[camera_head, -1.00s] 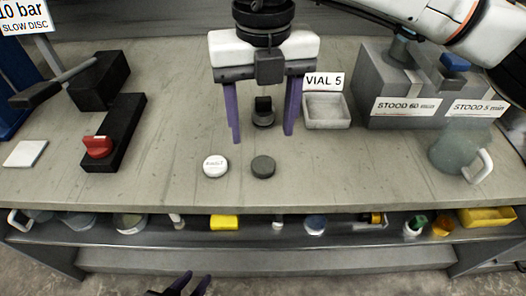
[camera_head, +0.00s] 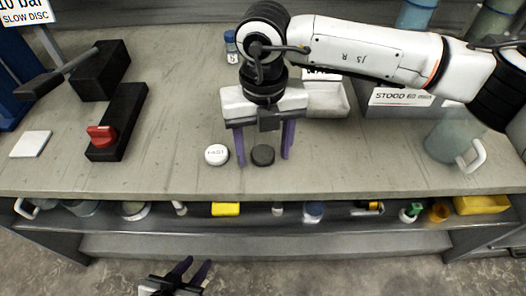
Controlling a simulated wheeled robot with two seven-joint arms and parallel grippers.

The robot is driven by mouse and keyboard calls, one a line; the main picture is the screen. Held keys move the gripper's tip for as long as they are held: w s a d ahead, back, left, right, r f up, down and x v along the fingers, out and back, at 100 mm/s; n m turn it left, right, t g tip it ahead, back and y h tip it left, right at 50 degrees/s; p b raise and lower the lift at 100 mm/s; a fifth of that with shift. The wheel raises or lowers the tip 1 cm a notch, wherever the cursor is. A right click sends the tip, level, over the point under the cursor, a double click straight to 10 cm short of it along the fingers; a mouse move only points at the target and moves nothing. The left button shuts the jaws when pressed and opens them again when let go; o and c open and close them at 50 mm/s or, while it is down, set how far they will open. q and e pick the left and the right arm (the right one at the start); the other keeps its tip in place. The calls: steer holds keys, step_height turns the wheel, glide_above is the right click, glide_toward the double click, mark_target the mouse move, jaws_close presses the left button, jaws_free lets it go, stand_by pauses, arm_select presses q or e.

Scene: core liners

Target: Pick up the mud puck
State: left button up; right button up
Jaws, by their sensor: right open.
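A dark grey puck (camera_head: 263,155), which I take to be the mud puck, lies flat near the bench's front edge. A white lettered puck (camera_head: 216,154) lies just left of it. My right gripper (camera_head: 264,155) points down with its purple fingers open, one on each side of the dark puck. I see gaps between fingers and puck, and cannot tell the fingertips' exact height. My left gripper (camera_head: 197,262) is low at the bottom of the view, in front of the bench. Its fingers are apart and nothing shows between them.
A red knob on a black block (camera_head: 101,135) and a white tile (camera_head: 31,144) are at left. A clear jug (camera_head: 446,145) stands at right. Several items line the lower shelf (camera_head: 330,224).

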steer(key=c, duration=1.1)
steer(key=shift+r, duration=0.15)
